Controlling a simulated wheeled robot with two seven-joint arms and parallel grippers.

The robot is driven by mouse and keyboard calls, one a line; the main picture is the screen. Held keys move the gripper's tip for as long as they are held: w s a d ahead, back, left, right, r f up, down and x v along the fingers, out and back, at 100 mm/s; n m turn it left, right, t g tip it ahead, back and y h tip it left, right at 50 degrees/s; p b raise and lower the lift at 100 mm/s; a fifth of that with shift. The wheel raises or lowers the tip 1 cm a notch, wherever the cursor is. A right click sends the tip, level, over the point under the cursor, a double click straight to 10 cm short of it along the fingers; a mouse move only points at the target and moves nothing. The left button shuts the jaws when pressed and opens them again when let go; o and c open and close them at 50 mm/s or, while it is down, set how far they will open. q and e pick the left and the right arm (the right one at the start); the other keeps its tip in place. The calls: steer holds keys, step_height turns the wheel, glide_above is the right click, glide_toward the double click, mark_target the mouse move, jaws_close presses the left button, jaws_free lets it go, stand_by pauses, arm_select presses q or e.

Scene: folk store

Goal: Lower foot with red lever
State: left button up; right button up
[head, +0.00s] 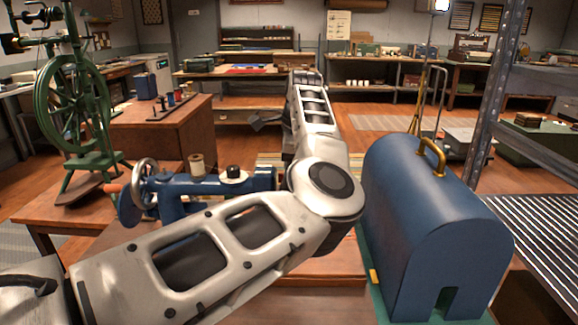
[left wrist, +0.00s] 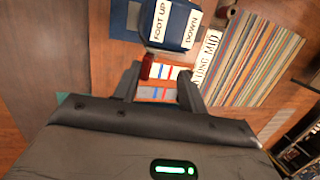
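A blue sewing machine (head: 190,203) stands on a wooden table in the head view, partly hidden by my left arm. In the left wrist view, its blue head (left wrist: 133,20) carries white labels reading "FOOT UP" (left wrist: 160,20) and "DOWN" (left wrist: 192,29). The red lever (left wrist: 148,66) shows just below that head. My left gripper (left wrist: 160,72) is open. The lever is at the inner side of its left fingertip; I cannot tell whether they touch. The presser foot is not discernible. My right gripper is out of view.
A blue domed case (head: 425,225) with a brass handle stands close on the right. A green spinning wheel (head: 75,110) stands at the left. Striped cloth (left wrist: 250,58) lies beside the machine. A wooden cabinet (head: 165,140) with spools is behind.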

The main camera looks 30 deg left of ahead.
arm_select(q)
steer(key=shift+w+a+f+p, duration=0.25)
steer(key=shift+w+a+p, duration=0.15)
steer(key=shift+w, duration=0.2)
steer(key=shift+w+a+f+p, duration=0.2)
steer(key=shift+w+a+p, duration=0.15)
steer(key=shift+w+p, duration=0.15)
steer(key=shift+w+a+f+p, duration=0.25)
steer(key=shift+w+a+p, duration=0.15)
steer(key=shift+w, duration=0.25)
steer(key=shift+s+d, duration=0.15)
steer(key=shift+r, duration=0.1)
steer(key=p+v, duration=0.5)
steer(key=v, duration=0.3)
stand_by(0.4)
steer(key=shift+s, duration=0.1)
stand_by(0.7)
